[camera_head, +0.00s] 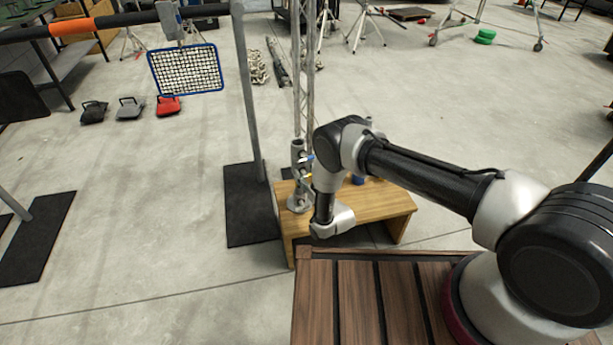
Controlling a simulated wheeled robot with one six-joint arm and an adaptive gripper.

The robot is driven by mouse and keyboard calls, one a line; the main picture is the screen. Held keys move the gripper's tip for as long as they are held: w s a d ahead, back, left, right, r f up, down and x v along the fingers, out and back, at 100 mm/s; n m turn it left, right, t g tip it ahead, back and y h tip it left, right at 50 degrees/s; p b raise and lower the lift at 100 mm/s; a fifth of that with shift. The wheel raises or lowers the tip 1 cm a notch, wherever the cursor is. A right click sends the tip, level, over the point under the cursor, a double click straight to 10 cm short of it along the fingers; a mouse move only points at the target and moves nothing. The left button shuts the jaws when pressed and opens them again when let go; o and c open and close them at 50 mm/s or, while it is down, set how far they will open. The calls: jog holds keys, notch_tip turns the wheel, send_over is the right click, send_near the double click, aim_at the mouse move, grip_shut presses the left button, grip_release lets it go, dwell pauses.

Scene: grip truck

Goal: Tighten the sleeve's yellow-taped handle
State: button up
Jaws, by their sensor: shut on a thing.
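The sleeve (297,160) is a grey metal clamp fitting on an upright pole at the left end of a wooden bench. A yellow-taped handle (308,176) sticks out from its right side, and its right end is lost behind my arm.
The wooden bench (380,205) carries a small blue object (358,180) behind my arm. A grey post on a black base plate (248,205) stands close to the left. A lattice truss (304,70) rises behind. Open concrete floor (150,230) lies at left.

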jog(key=m, duration=0.3)
jog(key=shift+m, duration=0.4)
jog(key=m, duration=0.4)
jog(key=shift+w+d+m, duration=0.1)
jog(key=shift+d+m, duration=0.05)
jog(key=shift+m, duration=0.15)
jog(key=m, duration=0.4)
jog(key=shift+f+m, duration=0.15)
jog(key=shift+m, duration=0.15)
jog(key=m, duration=0.3)
jog(key=shift+f+m, duration=0.1)
jog(key=shift+m, duration=0.2)
jog(key=m, duration=0.3)
jog(key=shift+f+m, duration=0.1)
jog(key=shift+m, duration=0.2)
jog(key=m, duration=0.4)
jog(key=shift+f+m, duration=0.1)
jog(key=shift+m, duration=0.2)
jog(key=m, duration=0.4)
jog(key=shift+f, duration=0.1)
jog(key=shift+m, duration=2.1)
